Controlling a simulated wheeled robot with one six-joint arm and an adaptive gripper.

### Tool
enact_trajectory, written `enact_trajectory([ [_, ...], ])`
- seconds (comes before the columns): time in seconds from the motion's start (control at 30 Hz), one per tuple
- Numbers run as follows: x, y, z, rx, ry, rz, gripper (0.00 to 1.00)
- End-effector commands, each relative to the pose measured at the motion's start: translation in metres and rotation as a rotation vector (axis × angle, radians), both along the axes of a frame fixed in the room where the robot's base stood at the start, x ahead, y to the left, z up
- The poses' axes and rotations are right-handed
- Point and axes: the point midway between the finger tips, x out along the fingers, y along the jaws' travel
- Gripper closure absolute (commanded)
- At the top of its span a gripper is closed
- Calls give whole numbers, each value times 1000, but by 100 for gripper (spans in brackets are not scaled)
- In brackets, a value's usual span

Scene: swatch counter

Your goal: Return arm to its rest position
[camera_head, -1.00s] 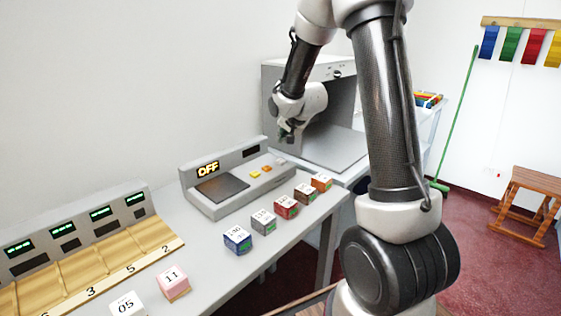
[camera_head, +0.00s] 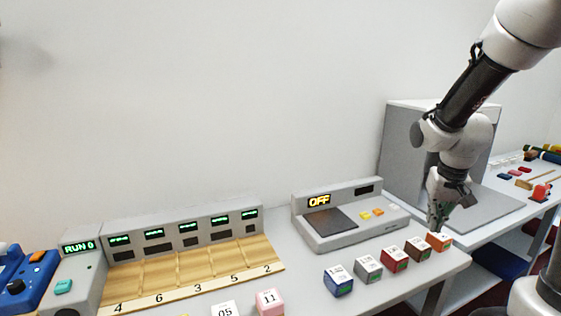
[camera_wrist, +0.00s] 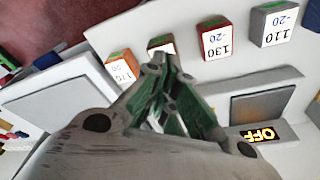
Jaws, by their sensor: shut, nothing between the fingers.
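My gripper (camera_head: 440,214) hangs at the right in the head view, above the counter near the orange cube (camera_head: 439,241), with the arm reaching down from the upper right. Its green fingers are closed together and empty. In the wrist view my gripper (camera_wrist: 172,100) points toward the row of labelled cubes, its fingers covering part of one cube. I cannot tell the exact gap between the fingertips and the cubes.
The row holds dark red (camera_head: 420,248), red (camera_head: 394,259), grey (camera_head: 368,268) and blue (camera_head: 338,280) cubes. Behind stands a grey device reading OFF (camera_head: 318,201). A large grey box-shaped machine (camera_head: 405,150) is behind the arm. A wooden slotted rack (camera_head: 205,270) lies left.

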Motion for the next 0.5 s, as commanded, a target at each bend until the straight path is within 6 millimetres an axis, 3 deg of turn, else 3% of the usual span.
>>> enact_trajectory([
  [0.1, -58, 8, 34, -4, 54, 101, 100],
  [0.3, -147, 22, 79, 0, 52, 222, 100],
  [0.4, -170, 26, 95, -3, -16, 230, 100],
  [0.5, -178, 28, 109, -11, -99, 235, 100],
])
